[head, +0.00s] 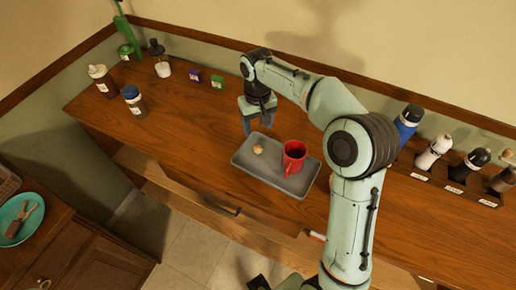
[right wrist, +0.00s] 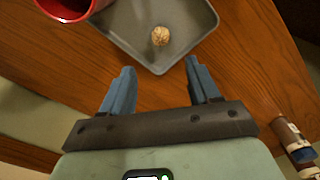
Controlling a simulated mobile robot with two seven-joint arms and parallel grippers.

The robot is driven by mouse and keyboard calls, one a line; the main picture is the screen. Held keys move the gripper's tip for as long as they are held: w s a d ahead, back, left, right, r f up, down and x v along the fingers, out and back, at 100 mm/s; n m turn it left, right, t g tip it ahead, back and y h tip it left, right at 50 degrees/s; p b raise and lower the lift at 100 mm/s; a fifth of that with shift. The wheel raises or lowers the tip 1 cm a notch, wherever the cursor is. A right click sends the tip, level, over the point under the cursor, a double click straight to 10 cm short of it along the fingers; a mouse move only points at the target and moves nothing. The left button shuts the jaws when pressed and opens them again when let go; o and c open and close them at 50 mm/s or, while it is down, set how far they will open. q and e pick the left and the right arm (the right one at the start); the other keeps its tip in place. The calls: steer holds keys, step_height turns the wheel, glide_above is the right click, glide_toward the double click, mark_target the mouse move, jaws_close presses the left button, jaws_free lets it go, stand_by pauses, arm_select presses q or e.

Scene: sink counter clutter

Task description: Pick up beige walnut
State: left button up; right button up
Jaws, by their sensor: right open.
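The beige walnut (head: 258,149) lies in the left part of a grey rectangular tray (head: 249,165) on the wooden counter. In the right wrist view the walnut (right wrist: 160,36) sits inside the tray (right wrist: 190,48) near its corner, beyond the fingertips. My right gripper (head: 260,126) is above the counter just behind the tray, pointing down. Its blue fingers (right wrist: 158,80) are apart with nothing between them, and they do not touch the walnut. My left gripper is not in view.
A red mug (head: 294,157) stands in the tray right of the walnut. Bottles (head: 102,81) and small boxes (head: 217,82) stand at the back left. Several bottles (head: 433,151) line the back right. The counter left of the tray is clear.

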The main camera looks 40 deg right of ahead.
mark_target(258, 147)
step_height(258, 147, down, 4)
steer(key=f, duration=0.3)
steer(key=s+f+b, duration=0.1)
steer(key=shift+a+f, duration=0.15)
steer(key=shift+a, duration=0.1)
steer(key=shift+w+f, duration=0.1)
steer(key=shift+f, duration=0.2)
steer(key=c, duration=1.1)
